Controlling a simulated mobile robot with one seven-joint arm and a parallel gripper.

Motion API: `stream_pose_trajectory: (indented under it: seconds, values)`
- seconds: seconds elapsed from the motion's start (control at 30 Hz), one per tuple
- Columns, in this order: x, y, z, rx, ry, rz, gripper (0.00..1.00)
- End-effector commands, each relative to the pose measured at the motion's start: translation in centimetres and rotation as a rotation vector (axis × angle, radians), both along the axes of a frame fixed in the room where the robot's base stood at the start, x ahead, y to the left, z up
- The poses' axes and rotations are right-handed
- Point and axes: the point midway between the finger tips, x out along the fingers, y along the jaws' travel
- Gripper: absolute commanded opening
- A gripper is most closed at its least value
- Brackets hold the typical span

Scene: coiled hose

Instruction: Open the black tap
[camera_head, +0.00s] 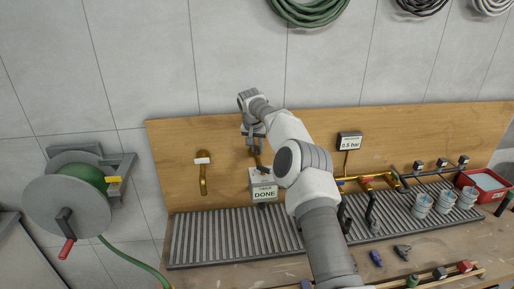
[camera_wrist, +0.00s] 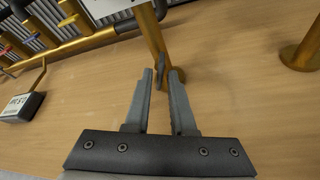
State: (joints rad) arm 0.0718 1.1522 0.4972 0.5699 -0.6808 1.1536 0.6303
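A thin dark lever, which looks like the black tap (camera_wrist: 161,73), sits on an upright brass pipe (camera_wrist: 151,35) in the wrist view. My gripper (camera_wrist: 163,75) is open, with its fingertips on either side of the lever and a small gap showing; I cannot tell whether either finger touches it. In the head view my gripper (camera_head: 256,143) is in front of the wooden board, above a grey box labelled DONE (camera_head: 264,193). The tap itself is mostly hidden there by the gripper and arm.
A second brass pipe (camera_head: 203,180) with a white label stands to the left. A brass manifold (camera_head: 352,184) with coloured handles and a 0.5 bar display (camera_head: 350,142) are to the right. A hose reel (camera_head: 72,205) hangs at far left. A ribbed grey tray (camera_head: 230,237) lies below.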

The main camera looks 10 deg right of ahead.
Motion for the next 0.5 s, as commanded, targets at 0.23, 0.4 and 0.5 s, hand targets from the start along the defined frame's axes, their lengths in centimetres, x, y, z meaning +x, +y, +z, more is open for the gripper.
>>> stream_pose_trajectory:
  seconds: [0.23,0.4,0.5]
  values:
    - [-0.02,0.01,0.01,0.0,0.0,0.0,0.0]
    - [-0.02,0.01,0.02,0.0,0.0,0.0,0.0]
    - [-0.03,-0.02,0.08,0.0,0.001,0.019,0.0]
